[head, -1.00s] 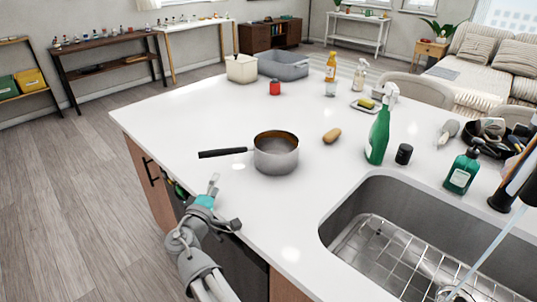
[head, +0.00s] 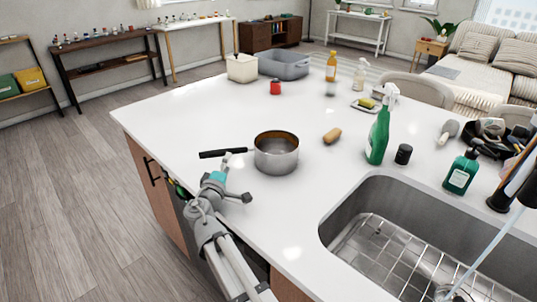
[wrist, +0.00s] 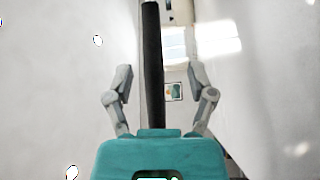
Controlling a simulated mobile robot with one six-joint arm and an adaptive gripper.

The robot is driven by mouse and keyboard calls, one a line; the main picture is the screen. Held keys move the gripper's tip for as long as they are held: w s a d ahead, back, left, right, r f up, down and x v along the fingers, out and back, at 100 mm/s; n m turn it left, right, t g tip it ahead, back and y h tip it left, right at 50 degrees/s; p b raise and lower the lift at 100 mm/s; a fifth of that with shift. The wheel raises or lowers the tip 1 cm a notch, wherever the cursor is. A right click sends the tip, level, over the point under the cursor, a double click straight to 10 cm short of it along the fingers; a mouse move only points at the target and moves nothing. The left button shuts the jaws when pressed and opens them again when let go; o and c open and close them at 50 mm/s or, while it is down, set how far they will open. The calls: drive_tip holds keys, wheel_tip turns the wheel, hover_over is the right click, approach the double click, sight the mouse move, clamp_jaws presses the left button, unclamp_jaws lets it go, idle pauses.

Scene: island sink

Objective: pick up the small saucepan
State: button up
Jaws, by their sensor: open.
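The small saucepan (head: 276,154) stands upright on the white island counter. It is grey metal, brownish inside, with a black handle (head: 223,152) pointing left. My gripper (head: 226,160) is at the handle, near its middle, on the side toward the camera. In the wrist view the open fingers of my gripper (wrist: 160,85) stand apart, and the black handle (wrist: 152,65) runs upright between them. Neither finger visibly touches the handle. The pan's bowl is not clearly visible in the wrist view.
A potato-like item (head: 332,136) lies right of the pan, near a green spray bottle (head: 378,136) and a black cup (head: 403,154). The sink (head: 350,205) is at the lower right. Counter around the pan is clear.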

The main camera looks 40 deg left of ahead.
sight(233, 151)
drive_tip(key=shift+r+p+x, duration=0.15)
drive_tip(key=shift+p+x, duration=0.15)
drive_tip(key=shift+x, duration=1)
drive_tip(key=shift+r+p+x, duration=0.2)
drive_tip(key=shift+p+x, duration=0.1)
drive_tip(key=shift+x, duration=1)
drive_tip(key=shift+d, duration=0.1)
clamp_jaws()
